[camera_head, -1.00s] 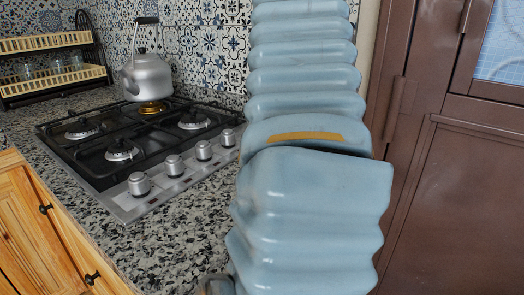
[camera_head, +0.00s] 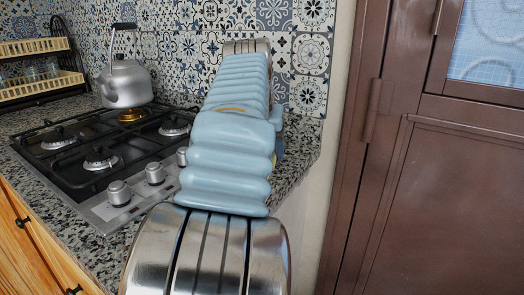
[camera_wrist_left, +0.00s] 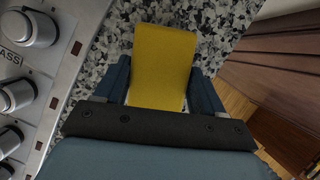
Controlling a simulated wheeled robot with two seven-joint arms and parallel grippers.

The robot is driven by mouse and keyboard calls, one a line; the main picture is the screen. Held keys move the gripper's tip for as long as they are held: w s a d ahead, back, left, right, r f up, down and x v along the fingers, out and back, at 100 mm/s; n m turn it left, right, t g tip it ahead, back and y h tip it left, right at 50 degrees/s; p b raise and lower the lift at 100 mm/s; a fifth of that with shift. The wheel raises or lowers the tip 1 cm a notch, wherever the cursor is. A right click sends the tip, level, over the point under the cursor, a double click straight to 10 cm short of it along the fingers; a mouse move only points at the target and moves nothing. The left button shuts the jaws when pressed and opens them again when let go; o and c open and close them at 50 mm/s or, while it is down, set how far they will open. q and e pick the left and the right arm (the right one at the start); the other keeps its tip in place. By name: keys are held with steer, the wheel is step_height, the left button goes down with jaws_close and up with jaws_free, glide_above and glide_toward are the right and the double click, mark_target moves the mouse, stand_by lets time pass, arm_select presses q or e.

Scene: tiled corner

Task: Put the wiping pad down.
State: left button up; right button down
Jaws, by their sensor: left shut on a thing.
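The yellow wiping pad (camera_wrist_left: 163,60) shows in the left wrist view between the two dark blue fingers of my left gripper (camera_wrist_left: 161,88). The fingers are shut on it. The pad is over the speckled countertop (camera_wrist_left: 218,28), to the right of the stove's knobs; I cannot tell whether it touches the surface. In the head view my light blue ribbed arm covers most of that area, and only a sliver of yellow shows at its right edge. My right gripper is in neither view.
The gas stove (camera_head: 95,150) is left of the arm, with a silver kettle (camera_head: 126,84) at its back. A dish rack (camera_head: 40,70) stands at the far left. A brown cabinet (camera_head: 450,200) stands to the right, past the counter's end. Patterned tiles line the back.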

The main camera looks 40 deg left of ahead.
arm_select(q)
steer(key=shift+f, duration=0.25)
steer(key=shift+f, duration=0.2)
steer(key=o, duration=1.1)
steer(key=shift+r, duration=0.15)
steer(key=v, duration=1.2)
